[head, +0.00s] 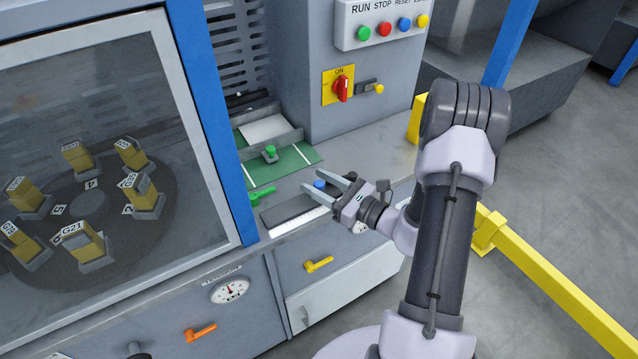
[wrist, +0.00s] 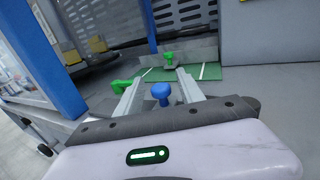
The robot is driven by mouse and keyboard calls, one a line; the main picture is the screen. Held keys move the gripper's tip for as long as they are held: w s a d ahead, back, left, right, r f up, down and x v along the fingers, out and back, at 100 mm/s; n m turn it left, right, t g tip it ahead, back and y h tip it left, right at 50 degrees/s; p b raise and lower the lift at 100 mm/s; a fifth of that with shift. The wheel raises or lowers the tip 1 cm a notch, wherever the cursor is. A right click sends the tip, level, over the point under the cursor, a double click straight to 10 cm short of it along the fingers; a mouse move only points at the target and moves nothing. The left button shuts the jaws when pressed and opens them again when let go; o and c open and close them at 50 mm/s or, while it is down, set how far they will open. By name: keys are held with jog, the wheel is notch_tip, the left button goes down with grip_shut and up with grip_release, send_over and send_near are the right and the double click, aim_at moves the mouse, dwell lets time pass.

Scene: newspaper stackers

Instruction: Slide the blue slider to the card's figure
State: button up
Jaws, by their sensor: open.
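The blue slider (head: 319,184) is a small rounded knob on the grey bench ledge, near the right end of a dark and white strip (head: 290,211). In the wrist view the blue slider (wrist: 161,91) stands between the two fingers. My gripper (head: 317,180) is open, with its fingers pointing left and back over the ledge on either side of the knob. It also shows in the wrist view (wrist: 160,77). I cannot tell if a finger touches the knob. A white sheet or card (head: 265,130) lies at the back; no figure on it is readable.
A green plate (head: 285,163) with white lines carries a green knob (head: 270,152). A green lever (head: 262,194) is left of the strip. A blue-framed window (head: 205,120) stands at left, and a grey cabinet with a red switch (head: 341,88) rises behind.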

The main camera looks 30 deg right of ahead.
jog(key=shift+c, duration=0.3)
grip_shut()
dwell(1.1)
